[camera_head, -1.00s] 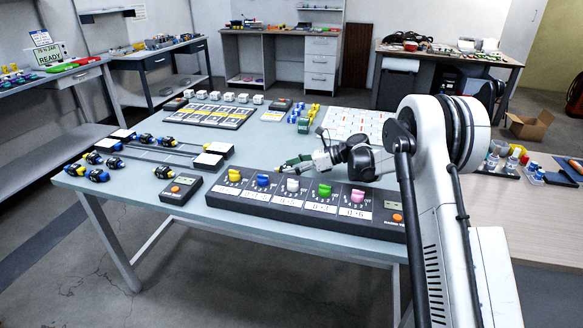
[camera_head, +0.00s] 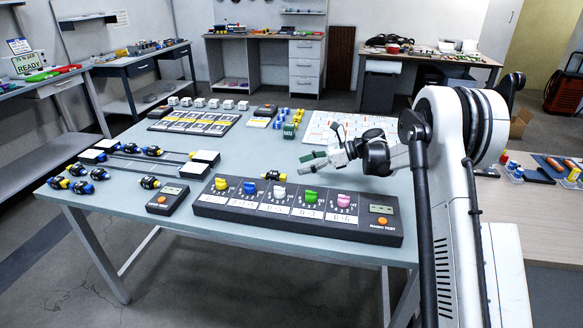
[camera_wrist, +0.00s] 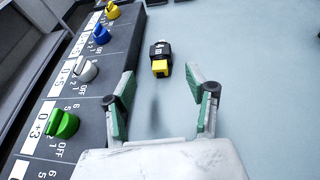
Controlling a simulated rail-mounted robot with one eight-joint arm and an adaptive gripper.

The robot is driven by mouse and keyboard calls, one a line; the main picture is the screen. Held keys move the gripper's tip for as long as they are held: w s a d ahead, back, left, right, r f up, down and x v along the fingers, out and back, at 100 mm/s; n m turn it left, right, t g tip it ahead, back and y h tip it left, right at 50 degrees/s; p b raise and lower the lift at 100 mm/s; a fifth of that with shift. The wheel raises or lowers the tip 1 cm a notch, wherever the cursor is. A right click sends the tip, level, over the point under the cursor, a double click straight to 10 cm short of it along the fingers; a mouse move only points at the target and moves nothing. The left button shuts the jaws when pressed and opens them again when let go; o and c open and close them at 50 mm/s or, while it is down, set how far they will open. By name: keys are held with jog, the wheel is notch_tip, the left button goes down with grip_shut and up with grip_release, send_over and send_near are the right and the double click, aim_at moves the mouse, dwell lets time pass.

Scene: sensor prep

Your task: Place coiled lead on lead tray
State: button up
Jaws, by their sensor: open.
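My gripper (camera_head: 311,160) is open and empty above the table, behind the knob panel (camera_head: 297,211). The wrist view shows its two green-padded fingers (camera_wrist: 160,82) spread apart. A small black and yellow connector-like piece (camera_wrist: 160,58) lies on the table just beyond the fingertips, apart from them. It also shows in the head view (camera_head: 273,175), left of my gripper. I cannot make out a coiled lead for certain. I cannot tell which object is the lead tray; a white board with small orange marks (camera_head: 345,127) lies behind my gripper.
Several black, yellow and blue pieces (camera_head: 98,174) lie around a rail at the left. A handheld tester (camera_head: 167,199) sits beside the panel. A black labelled tray (camera_head: 195,121) and small blue, yellow and green parts (camera_head: 289,131) stand farther back. The table's middle is mostly clear.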

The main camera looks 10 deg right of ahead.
jog(key=shift+v, duration=0.95)
jog(key=s+a+r+n+t+h, duration=0.1)
jog(key=s+r+n+h, duration=0.25)
jog(key=s+r, duration=0.5)
jog(key=s+a+r+n+t+h, duration=0.1)
jog(key=s+r+n+h, duration=0.35)
jog(key=s, duration=0.65)
jog(key=s+d+n+t+h, duration=0.1)
jog(key=s+n, duration=0.3)
jog(key=s, duration=0.5)
jog(key=s+d+f+n+h, duration=0.1)
jog(key=s+d+n+h, duration=0.1)
jog(key=s, duration=0.7)
jog(key=s+d+f+n+t+h, duration=0.1)
jog(key=s+d+n+h, duration=0.1)
jog(key=s+n, duration=0.4)
jog(key=s+d, duration=0.1)
jog(key=s, duration=0.2)
jog(key=shift+d+f+t, duration=0.2)
jog(key=shift+d+t, duration=0.1)
jog(key=shift+o, duration=0.4)
jog(key=shift+s+d+f+n, duration=0.15)
jog(key=shift+s+f+n, duration=0.05)
jog(key=shift+s+n, duration=0.1)
jog(key=shift+w, duration=0.1)
